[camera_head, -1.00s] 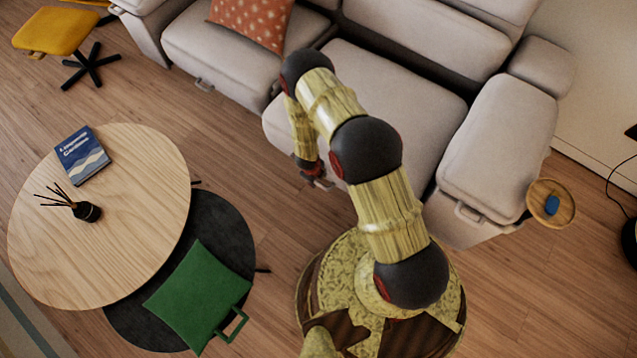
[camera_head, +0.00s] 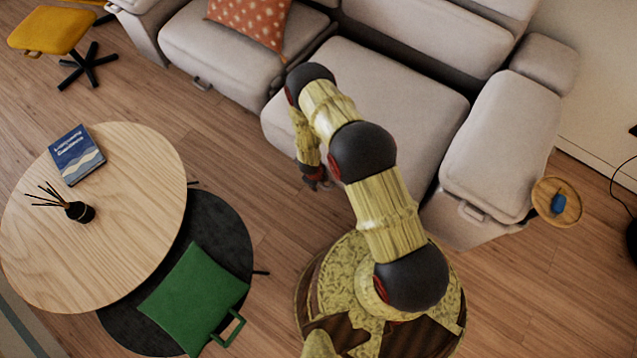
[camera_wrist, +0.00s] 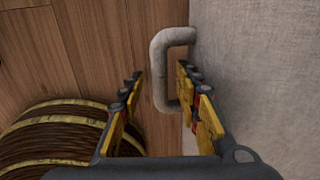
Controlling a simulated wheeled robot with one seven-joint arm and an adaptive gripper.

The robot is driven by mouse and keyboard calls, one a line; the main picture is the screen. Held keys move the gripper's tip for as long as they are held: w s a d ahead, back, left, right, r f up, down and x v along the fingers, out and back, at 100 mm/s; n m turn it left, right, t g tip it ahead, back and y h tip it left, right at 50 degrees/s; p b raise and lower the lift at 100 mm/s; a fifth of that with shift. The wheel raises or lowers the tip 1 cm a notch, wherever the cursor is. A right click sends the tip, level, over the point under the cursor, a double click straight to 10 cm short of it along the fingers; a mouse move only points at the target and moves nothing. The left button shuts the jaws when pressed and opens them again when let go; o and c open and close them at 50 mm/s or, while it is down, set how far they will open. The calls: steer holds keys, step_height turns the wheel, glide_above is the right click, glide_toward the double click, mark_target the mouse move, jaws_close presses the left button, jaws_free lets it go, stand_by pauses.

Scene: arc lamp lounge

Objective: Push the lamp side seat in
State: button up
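The lamp side seat (camera_head: 385,95) is the beige right-hand sofa seat, and its front stands forward of the left seat (camera_head: 225,45). In the head view my gripper (camera_head: 314,183) hangs low in front of this seat, partly behind my arm, and its fingers are too small to read. In the wrist view my gripper (camera_wrist: 160,98) is open. A grey loop handle (camera_wrist: 158,70) on beige fabric (camera_wrist: 245,60) lies between the fingers, its bar apart from the left finger. The right finger overlaps the handle's lower end; I cannot tell whether they touch.
A round wooden table (camera_head: 130,225) with a book (camera_head: 77,155) stands left, beside a green cushion (camera_head: 195,298). The sofa's right armrest (camera_head: 500,150) and a small round side tray (camera_head: 570,190) are at right. Bare floor (camera_head: 265,215) lies between table and sofa.

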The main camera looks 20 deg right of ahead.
steer(key=shift+c, duration=1.3)
jaws_close()
